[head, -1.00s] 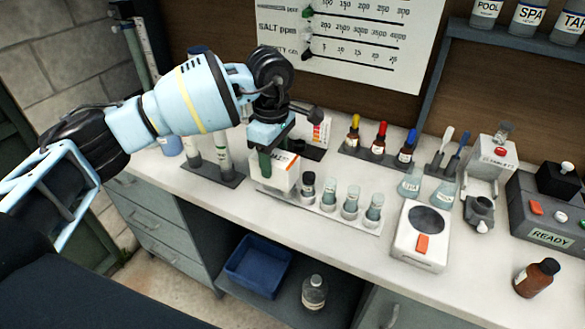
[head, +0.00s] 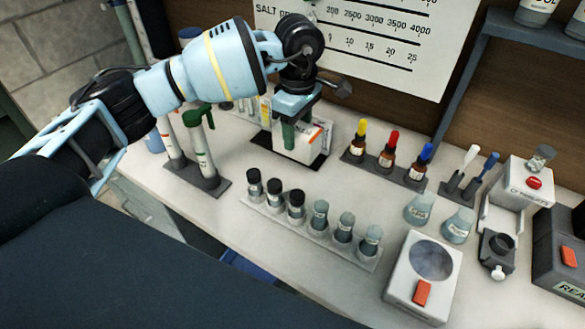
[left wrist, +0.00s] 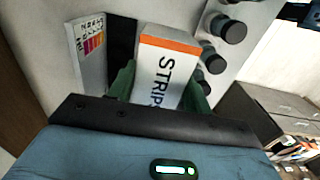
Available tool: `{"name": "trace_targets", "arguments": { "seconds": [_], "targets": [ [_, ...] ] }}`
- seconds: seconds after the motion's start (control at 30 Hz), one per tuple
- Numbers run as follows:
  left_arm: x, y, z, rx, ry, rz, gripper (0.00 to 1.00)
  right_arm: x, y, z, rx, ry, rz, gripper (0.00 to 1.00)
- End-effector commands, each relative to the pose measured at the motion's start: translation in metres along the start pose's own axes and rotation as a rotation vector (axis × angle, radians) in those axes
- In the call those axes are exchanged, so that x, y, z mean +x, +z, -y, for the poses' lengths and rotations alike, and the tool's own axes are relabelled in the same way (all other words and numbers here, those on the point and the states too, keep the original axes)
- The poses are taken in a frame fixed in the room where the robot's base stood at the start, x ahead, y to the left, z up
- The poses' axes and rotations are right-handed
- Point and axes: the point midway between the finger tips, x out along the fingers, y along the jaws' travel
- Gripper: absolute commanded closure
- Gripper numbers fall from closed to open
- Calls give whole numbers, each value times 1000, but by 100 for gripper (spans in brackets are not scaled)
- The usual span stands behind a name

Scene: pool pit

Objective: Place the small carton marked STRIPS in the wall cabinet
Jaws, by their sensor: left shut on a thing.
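The white carton (head: 304,148) with an orange edge is in my left gripper (head: 288,132). In the left wrist view the carton (left wrist: 160,72) shows STRIPS on its face and sits between the green fingers, which are shut on it. In the head view the gripper points down over the back of the counter, with the carton in front of a dark stand (head: 322,160). I cannot tell whether the carton touches the stand. The wall cabinet cannot be made out in these views. My right gripper is not in view.
A rack of several vials (head: 318,238) lies in front of the carton. Dropper bottles (head: 387,152) stand to its right and upright tubes (head: 200,150) to its left. A colour card (left wrist: 89,48) is close beside the carton. A wall shelf (head: 520,30) with bottles is upper right.

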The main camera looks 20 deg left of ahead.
Motion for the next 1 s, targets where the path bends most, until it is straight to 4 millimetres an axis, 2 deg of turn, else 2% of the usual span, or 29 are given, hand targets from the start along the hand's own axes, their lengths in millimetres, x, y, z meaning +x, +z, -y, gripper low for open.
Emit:
{"name": "trace_targets", "arguments": {
  "seconds": [0.17, 0.5, 0.83, 1.0],
  "targets": [
    [3, 0, 0, 0, -1, 0, 78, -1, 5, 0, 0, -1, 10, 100],
    [54, 0, 0, -1, 0, 0, 78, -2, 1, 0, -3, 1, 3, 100],
    [67, 0, 0, 0, -1, 0, 78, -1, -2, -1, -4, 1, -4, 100],
    [88, 0, 1, 0, -2, 0, 78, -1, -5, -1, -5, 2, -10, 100]
  ]
}}
